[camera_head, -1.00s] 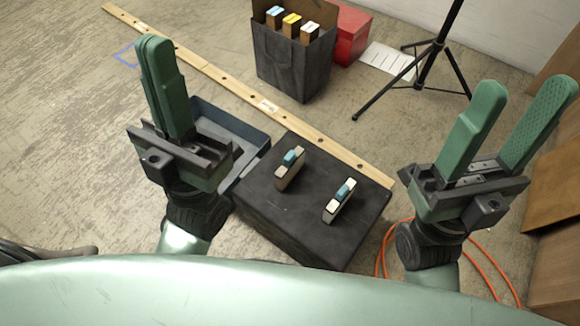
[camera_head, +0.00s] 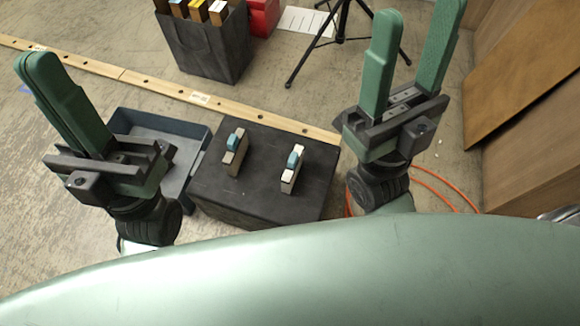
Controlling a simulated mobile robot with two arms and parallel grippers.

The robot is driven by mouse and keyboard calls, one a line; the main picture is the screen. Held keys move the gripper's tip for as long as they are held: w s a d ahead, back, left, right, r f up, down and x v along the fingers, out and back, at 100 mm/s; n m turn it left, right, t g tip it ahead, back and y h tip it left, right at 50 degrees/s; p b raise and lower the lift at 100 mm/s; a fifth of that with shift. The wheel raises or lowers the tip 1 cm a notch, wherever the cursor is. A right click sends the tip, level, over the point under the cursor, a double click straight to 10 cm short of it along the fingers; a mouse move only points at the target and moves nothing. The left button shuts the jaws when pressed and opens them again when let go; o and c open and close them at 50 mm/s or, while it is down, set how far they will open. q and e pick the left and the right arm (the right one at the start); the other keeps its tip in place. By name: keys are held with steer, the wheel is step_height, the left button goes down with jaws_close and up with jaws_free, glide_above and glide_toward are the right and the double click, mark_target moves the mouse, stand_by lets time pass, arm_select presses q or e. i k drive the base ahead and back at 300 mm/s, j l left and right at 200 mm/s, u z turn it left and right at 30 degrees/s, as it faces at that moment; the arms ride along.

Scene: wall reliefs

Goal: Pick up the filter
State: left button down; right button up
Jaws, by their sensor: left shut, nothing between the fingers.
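Two small upright blocks with blue tops, which may be filters, stand on a black box (camera_head: 265,200). The left block (camera_head: 235,152) is brownish with a pale top edge. The right block (camera_head: 292,170) has a white face. My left gripper (camera_head: 36,66) is shut and empty, to the left of the box and pointing up and away. My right gripper (camera_head: 418,10) is open and empty, right of the box, its fingers spread. Neither gripper touches a block. I cannot tell which block the task calls the filter.
A grey-blue tray (camera_head: 200,133) lies left of the box. A wooden strip (camera_head: 150,84) crosses the floor behind. A black bag (camera_head: 208,45) with several boxes, a red box (camera_head: 262,16), a tripod (camera_head: 335,30) and an orange cable (camera_head: 445,180) are around. Wooden panels (camera_head: 530,75) stand right.

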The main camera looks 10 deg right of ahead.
mark_target(295, 162)
steer(key=u, duration=3.9)
steer(key=k+j, duration=0.3)
steer(key=k, duration=0.15)
steer(key=k+j, duration=0.3)
steer(key=k+l, duration=1.7)
